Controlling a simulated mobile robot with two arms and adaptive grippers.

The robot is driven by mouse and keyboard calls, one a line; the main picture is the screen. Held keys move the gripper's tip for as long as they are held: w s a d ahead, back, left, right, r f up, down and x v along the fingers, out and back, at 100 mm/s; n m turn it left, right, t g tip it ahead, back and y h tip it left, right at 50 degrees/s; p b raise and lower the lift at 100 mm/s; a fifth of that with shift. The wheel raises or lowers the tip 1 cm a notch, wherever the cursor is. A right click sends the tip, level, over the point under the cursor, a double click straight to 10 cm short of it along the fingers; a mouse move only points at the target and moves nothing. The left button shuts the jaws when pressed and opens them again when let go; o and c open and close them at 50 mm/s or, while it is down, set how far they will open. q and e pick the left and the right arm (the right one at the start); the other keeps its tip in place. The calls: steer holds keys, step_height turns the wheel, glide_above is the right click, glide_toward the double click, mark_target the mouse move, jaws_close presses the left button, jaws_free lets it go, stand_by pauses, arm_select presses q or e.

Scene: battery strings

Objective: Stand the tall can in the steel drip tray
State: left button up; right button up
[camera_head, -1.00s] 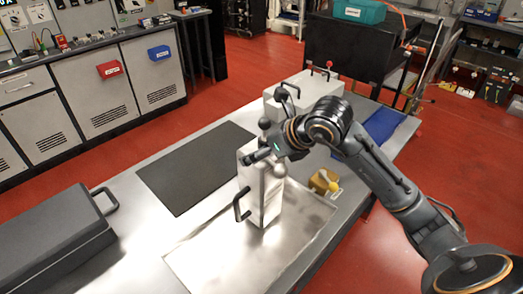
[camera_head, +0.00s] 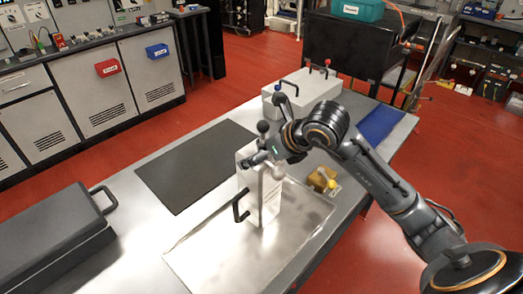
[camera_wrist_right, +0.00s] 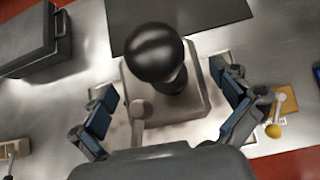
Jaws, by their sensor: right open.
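The tall can (camera_head: 254,207) is a pale, box-shaped can with a black side handle. It stands upright on the steel drip tray (camera_head: 205,263) in the head view. In the right wrist view its pale top (camera_wrist_right: 195,108) lies below a dark round knob and a small pale ball. My right gripper (camera_head: 264,163) is at the can's top. In the wrist view its fingers (camera_wrist_right: 168,118) are spread wide, one at each side of the can, with no clear contact. The gripper hides part of the can's upper end. My left gripper is not in view.
A dark mat (camera_head: 195,165) lies behind the tray. A dark case (camera_head: 50,238) is at the left. A yellow-brown block (camera_head: 319,180) is right of the can. A white box (camera_head: 310,88) and a blue mat (camera_head: 383,124) are at the bench's far end.

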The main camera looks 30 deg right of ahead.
steer(key=shift+r, duration=0.2)
steer(key=shift+s+d+r, duration=0.15)
steer(key=shift+s+r, duration=0.05)
steer(key=b+v, duration=0.1)
steer(key=v, duration=1)
steer(key=shift+s+b, duration=0.2)
steer(key=shift+b, duration=0.1)
steer(key=shift+r, duration=0.15)
